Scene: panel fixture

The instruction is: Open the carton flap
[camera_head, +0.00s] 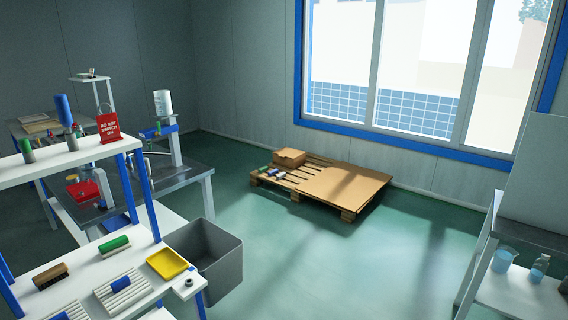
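A small brown cardboard carton (289,158) sits on the far left part of a wooden pallet (270,177) on the floor under the window. It is small in the picture, and I cannot tell whether its flap is open or shut. A large flat cardboard sheet (343,186) lies over the right part of the pallet. Small blue and dark items (272,171) lie on the slats in front of the carton. Neither of my grippers shows in this view.
A white shelf unit (70,160) with blue posts stands at the left, with a grey bin (212,260) beside it. A white cabinet (530,290) with glassware stands at the right. Green floor (330,270) between them is clear up to the pallet.

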